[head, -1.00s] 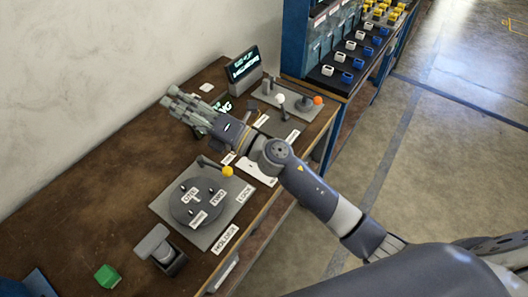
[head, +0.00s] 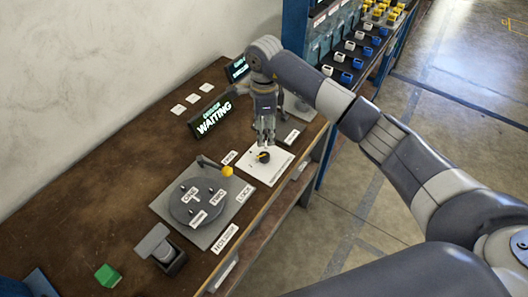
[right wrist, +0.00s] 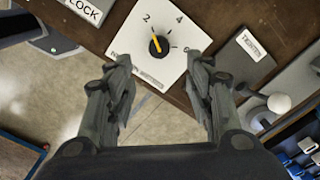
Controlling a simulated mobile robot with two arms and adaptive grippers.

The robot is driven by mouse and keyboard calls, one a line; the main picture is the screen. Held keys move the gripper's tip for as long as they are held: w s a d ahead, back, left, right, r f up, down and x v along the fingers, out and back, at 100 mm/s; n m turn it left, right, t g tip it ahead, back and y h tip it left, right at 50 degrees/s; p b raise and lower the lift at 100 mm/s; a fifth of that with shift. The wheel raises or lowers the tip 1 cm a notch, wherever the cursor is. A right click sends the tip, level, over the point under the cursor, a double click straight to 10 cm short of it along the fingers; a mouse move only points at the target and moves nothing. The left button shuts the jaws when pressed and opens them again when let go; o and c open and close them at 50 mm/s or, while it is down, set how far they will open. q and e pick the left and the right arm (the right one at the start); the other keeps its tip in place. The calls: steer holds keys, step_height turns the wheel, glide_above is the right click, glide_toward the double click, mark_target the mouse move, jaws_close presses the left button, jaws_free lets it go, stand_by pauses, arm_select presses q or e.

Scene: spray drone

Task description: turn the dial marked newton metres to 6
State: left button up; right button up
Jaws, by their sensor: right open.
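The dial is a black round knob with a yellow pointer on a white plate. It shows in the head view (head: 263,158) and in the right wrist view (right wrist: 159,46). The white plate (right wrist: 141,32) carries the numbers 2, 4 and 6, plus small lettering too blurred to read. The yellow pointer points up-left in the wrist view, near the 2. My right gripper (head: 265,140) hangs fingers-down just over the dial. In the wrist view its open fingers (right wrist: 160,60) stand wide apart, on either side of the knob's lower side. It holds nothing. My left gripper is not in view.
A lit WAITING display (head: 212,116) stands behind the dial. A round turntable (head: 194,204) on a grey plate, with a yellow-knobbed lever (head: 227,171), sits left of it. A green block (head: 107,276) lies front left. A white-balled lever (right wrist: 279,102) is close by.

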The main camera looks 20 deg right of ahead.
mark_target(264, 155)
step_height(264, 155, down, 9)
steer(key=p, duration=0.2)
steer(key=shift+f+p, duration=0.2)
steer(key=shift+p, duration=0.2)
steer(key=shift+f, duration=0.6)
steer(key=c, duration=1.1)
